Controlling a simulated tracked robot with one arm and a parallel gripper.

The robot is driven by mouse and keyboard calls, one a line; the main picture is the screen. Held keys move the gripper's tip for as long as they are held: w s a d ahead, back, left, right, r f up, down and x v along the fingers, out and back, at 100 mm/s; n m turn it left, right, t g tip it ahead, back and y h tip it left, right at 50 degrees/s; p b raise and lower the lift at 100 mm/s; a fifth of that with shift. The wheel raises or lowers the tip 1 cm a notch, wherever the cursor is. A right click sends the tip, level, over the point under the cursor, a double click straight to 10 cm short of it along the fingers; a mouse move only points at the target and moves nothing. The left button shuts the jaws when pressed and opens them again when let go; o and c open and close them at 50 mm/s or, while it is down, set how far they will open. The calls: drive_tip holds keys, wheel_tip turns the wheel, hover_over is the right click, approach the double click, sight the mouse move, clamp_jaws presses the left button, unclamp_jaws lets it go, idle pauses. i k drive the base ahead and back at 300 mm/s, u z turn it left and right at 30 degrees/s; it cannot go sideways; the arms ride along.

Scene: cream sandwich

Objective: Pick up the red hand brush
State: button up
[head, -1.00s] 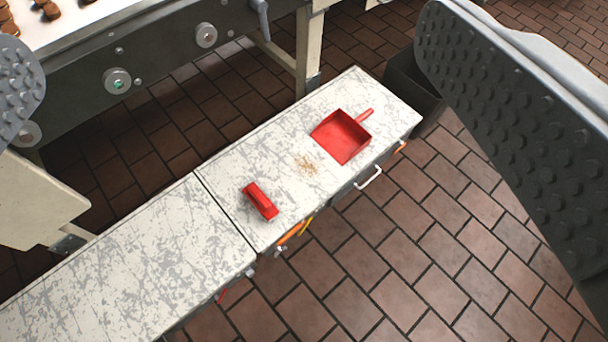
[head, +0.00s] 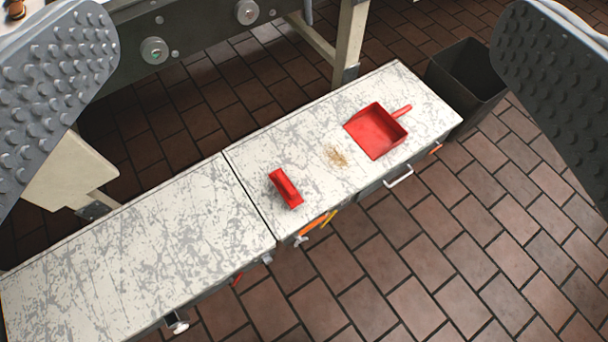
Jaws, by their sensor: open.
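The red hand brush (head: 286,188) lies on the worn white bench top (head: 240,208), just right of the seam between its two sections. It is small in the view and well beyond my fingers. My gripper (head: 305,120) is open and empty, with one grey studded finger at the upper left and the other at the upper right. The brush shows between and below the fingers, touching neither.
A red dustpan (head: 376,131) lies on the bench to the right, with crumbs (head: 337,156) between it and the brush. A dark bin (head: 466,85) stands at the bench's right end. A conveyor machine (head: 190,32) stands behind. Tiled floor (head: 420,250) in front is clear.

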sight(289, 193)
drive_tip(key=z, duration=0.45)
drive_tip(key=k, duration=1.15)
drive_tip(key=z, duration=0.25)
drive_tip(key=i, duration=1.7)
drive_tip(key=u, duration=1.15)
drive_tip(key=i, duration=0.55)
drive_tip(key=u, duration=0.2)
drive_tip(key=k, duration=0.9)
drive_tip(key=u, duration=0.15)
drive_tip(key=i, duration=0.4)
